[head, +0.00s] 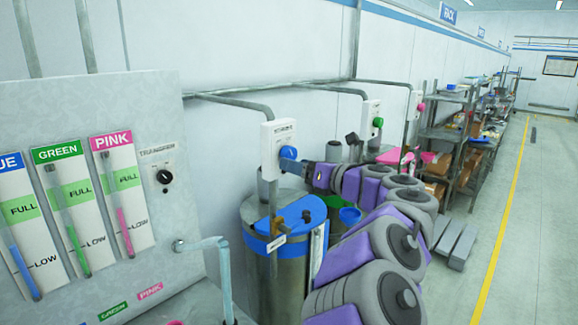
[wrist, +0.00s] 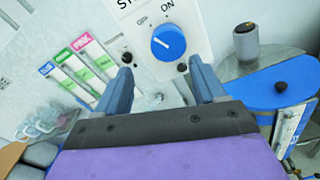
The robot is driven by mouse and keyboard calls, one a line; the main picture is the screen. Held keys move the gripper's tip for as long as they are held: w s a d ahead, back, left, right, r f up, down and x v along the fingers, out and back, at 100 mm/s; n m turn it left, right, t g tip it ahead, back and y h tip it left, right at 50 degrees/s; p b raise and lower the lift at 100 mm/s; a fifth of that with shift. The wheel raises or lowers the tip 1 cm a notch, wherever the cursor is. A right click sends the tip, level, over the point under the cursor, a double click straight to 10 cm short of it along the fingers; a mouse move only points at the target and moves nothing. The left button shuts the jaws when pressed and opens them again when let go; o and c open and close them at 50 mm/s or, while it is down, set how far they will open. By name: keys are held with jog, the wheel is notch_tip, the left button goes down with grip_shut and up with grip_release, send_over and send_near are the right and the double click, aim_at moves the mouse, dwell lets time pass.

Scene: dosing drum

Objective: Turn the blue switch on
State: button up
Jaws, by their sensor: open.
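The blue switch (wrist: 168,43) is a round knob on a white wall box (head: 281,140). In the wrist view its white pointer mark points up and left, and the word ON stands above it to the right. In the head view the switch (head: 288,152) is partly covered by my gripper (head: 307,166). In the wrist view my gripper (wrist: 163,80) is open and empty, its two fingers spread below and to either side of the knob. The fingers look apart from the knob.
A steel drum with a blue lid (head: 299,216) stands under the box. A panel with coloured level gauges (head: 88,200) and a pipe handle (head: 205,244) is at left. Green (head: 378,122) and pink (head: 421,106) knobs sit farther along the wall. Open floor lies at right.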

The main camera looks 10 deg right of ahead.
jog(key=v, duration=1.4)
jog(key=shift+d, duration=0.45)
dwell(0.4)
jog(key=shift+w, duration=0.1)
dwell(0.4)
jog(key=v, duration=1.7)
jog(key=shift+s+f, duration=0.2)
